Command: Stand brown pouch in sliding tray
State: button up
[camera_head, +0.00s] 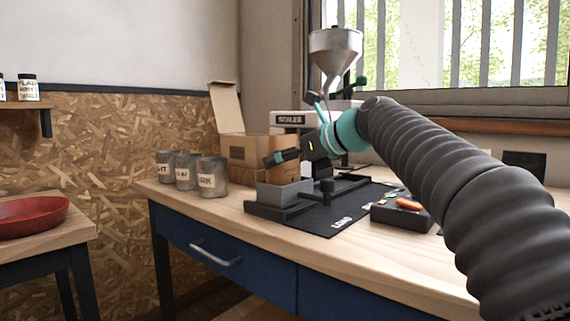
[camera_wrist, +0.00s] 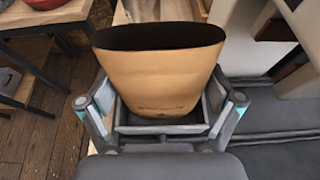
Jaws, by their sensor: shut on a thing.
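The brown pouch (camera_wrist: 160,75) is upright, its dark open mouth at the top, in the wrist view. Its lower end is inside the walls of the grey sliding tray (camera_wrist: 160,129); I cannot tell whether it rests on the tray floor. My gripper (camera_wrist: 160,100) has a finger on each side of the pouch and is shut on it. In the head view, the tray (camera_head: 285,193) sits on the bench at the left end of the dark mat, with the pouch (camera_head: 286,176) just above its rim, partly hidden by my gripper (camera_head: 285,157).
A cardboard box (camera_head: 236,148) with a raised flap stands behind the tray. A sealer (camera_head: 290,119) and a metal funnel (camera_head: 335,50) are behind. A control box (camera_head: 402,213) sits right of the tray. The front bench strip is clear.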

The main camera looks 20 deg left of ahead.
jog(key=o, duration=0.9)
jog(key=shift+f, duration=0.1)
jog(key=shift+s+d+r, duration=0.1)
jog(key=shift+d+r, duration=0.2)
jog(key=p+v, duration=0.1)
jog(key=v, duration=1)
jog(key=shift+d+r, duration=0.15)
